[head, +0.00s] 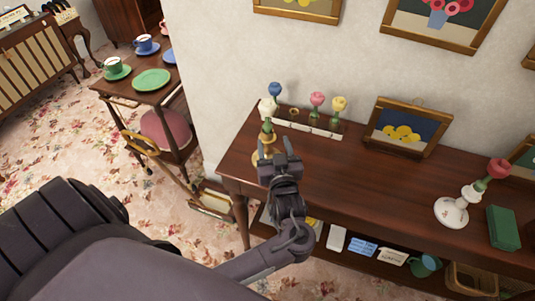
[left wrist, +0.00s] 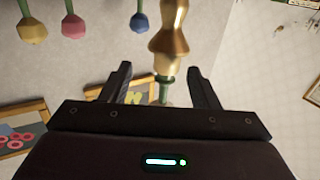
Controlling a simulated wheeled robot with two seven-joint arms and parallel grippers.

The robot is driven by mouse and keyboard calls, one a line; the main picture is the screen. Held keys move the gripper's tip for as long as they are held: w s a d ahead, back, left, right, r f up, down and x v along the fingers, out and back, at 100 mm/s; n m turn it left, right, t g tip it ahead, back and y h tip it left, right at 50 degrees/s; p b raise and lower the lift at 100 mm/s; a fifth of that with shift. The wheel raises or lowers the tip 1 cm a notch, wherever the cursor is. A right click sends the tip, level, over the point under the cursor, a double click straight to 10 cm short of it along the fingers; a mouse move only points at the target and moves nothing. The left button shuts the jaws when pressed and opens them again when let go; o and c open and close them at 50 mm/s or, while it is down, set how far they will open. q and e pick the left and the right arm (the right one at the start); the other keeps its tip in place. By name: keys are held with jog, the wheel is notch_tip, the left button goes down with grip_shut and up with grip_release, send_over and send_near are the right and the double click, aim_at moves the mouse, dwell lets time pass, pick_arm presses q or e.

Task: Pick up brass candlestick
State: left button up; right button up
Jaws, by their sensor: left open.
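The brass candlestick (head: 259,156) stands near the left end of the dark wooden console table (head: 330,190), partly hidden behind my left gripper. It holds a white flower-shaped piece (head: 267,106) on a green stem. My left gripper (head: 277,150) is open and empty, just in front of the candlestick. In the left wrist view, which looks upside down, the brass body (left wrist: 172,38) lines up with the gap between the open fingers (left wrist: 159,72), and the green stem shows between them. I cannot tell whether the fingers touch it. My right gripper is not in view.
A rack of flower-shaped pieces (head: 308,129) stands close behind the candlestick. A framed picture (head: 400,128) leans by the wall. A white candlestick (head: 451,211) and a green box (head: 503,228) stand at right. The lower shelf holds books and a mug. The tabletop's middle is clear.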

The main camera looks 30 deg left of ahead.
aim_at(268, 138)
pick_arm(q)
jog(key=x, duration=0.2)
jog(key=p+x, duration=0.1)
jog(key=x, duration=0.1)
jog(key=p+x, duration=0.1)
jog(key=x, duration=0.1)
jog(key=shift+s+a+f, duration=0.1)
jog(key=shift+a+f, duration=0.05)
jog(key=shift+a, duration=0.45)
jog(key=shift+w+a+f, duration=0.1)
jog(key=shift+w+a, duration=0.15)
grip_shut()
dwell(0.4)
dwell(0.4)
